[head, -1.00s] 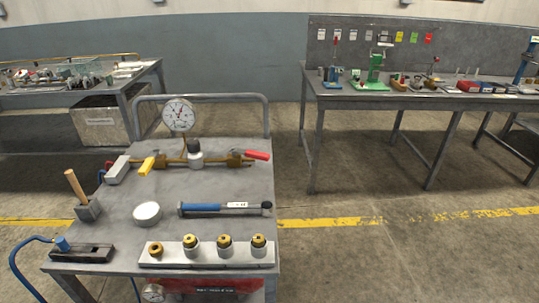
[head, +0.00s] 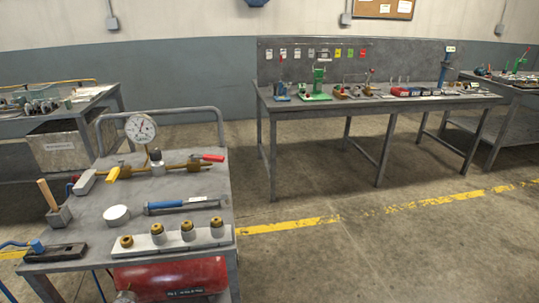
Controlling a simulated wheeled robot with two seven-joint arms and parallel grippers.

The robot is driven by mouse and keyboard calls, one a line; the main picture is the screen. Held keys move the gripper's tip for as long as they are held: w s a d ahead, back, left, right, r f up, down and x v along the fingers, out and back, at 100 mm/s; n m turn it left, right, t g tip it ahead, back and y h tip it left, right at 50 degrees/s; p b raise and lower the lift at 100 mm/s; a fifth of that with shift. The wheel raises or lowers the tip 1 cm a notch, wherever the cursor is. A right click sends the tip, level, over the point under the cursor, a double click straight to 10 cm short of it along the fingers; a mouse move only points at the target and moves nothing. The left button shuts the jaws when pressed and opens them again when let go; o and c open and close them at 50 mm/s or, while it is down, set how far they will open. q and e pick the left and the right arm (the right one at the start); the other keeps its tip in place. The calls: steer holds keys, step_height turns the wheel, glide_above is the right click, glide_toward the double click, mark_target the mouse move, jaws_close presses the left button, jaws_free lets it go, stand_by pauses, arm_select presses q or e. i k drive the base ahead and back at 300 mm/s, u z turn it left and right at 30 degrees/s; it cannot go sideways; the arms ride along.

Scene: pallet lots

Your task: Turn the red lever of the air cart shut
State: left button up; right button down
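The air cart (head: 190,220) stands at the lower left of the head view, a grey table with a rail and a red tank (head: 175,277) beneath. The red lever (head: 213,157) sits at the right end of the brass pipe (head: 185,168) on the cart top, lying roughly along the pipe. A yellow lever (head: 112,173) is at the pipe's left end. A round dial gauge (head: 141,128) stands upright above the pipe. Neither of my grippers is in view.
The cart top also holds a blue-handled tool (head: 180,204), a white round lid (head: 117,215), a wooden-handled block (head: 55,205) and a plate of brass fittings (head: 172,241). A workbench (head: 385,103) stands behind right. Open floor (head: 350,240) lies right of the cart.

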mark_target(214, 158)
steer(key=z, duration=0.95)
steer(key=i, duration=0.9)
steer(key=u, duration=0.9)
